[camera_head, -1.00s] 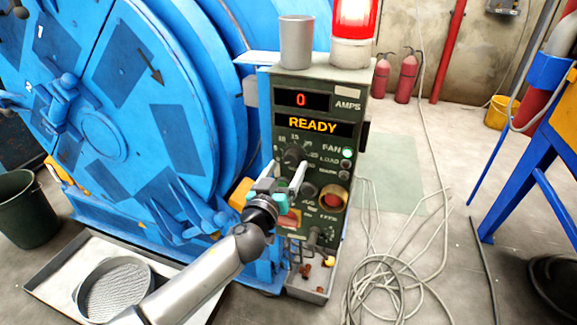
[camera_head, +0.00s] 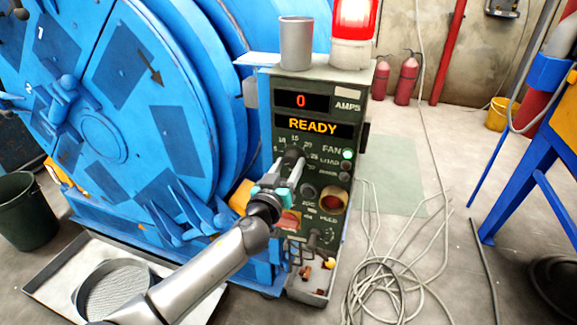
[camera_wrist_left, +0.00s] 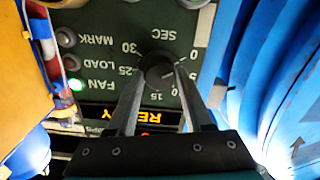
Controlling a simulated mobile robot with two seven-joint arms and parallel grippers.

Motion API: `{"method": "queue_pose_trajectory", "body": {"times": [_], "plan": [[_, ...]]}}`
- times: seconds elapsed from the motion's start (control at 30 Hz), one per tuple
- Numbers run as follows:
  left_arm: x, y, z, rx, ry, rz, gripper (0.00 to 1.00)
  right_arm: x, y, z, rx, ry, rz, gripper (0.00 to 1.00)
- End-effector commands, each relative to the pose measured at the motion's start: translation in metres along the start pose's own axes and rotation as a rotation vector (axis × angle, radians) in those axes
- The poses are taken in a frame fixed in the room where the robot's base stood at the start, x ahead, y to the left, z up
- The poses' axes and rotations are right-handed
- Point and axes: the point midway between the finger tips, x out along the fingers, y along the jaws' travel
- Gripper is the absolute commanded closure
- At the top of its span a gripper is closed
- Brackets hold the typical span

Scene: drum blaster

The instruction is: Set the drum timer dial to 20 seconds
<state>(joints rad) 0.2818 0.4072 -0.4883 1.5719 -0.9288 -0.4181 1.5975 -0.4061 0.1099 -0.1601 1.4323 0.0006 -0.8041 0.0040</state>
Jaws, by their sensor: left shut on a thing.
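The dark round timer dial (camera_wrist_left: 160,70) sits on the green control panel, with printed numbers around it and SEC beside it. In the head view the dial (camera_head: 292,152) is largely hidden by my gripper. My left gripper (camera_wrist_left: 161,72) is shut on the dial knob, one finger on each side. In the head view the left gripper (camera_head: 289,165) reaches the panel from the lower left. A light mark shows on the knob, but the exact setting is hard to read. My right gripper is in neither view.
The panel's amps display (camera_head: 302,101) reads 0 and the display below (camera_head: 313,127) reads READY. A green fan light (camera_head: 347,154) is lit and a red beacon (camera_head: 353,20) glows on top beside a metal cup (camera_head: 296,43). The blue drum (camera_head: 130,110) stands left.

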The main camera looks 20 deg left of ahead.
Motion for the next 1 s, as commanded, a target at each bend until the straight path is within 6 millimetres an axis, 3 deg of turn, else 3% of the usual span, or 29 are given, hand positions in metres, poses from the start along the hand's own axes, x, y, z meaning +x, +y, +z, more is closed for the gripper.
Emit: {"method": "queue_pose_trajectory", "body": {"times": [0.03,0.3,0.67,1.0], "plan": [[-0.0001,-0.0002,0.0002,0.0,0.0,-0.001,0.7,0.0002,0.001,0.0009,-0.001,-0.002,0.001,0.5],[-0.0001,-0.0003,0.0002,0.0,0.0,-0.001,1.0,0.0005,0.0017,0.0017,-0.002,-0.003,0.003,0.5],[-0.0002,-0.0005,0.0003,0.044,0.0,-0.002,1.0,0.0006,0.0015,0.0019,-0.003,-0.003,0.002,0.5],[0.0,0.0,-0.0003,0.278,0.001,-0.002,1.0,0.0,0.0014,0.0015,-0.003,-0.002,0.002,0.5]]}}
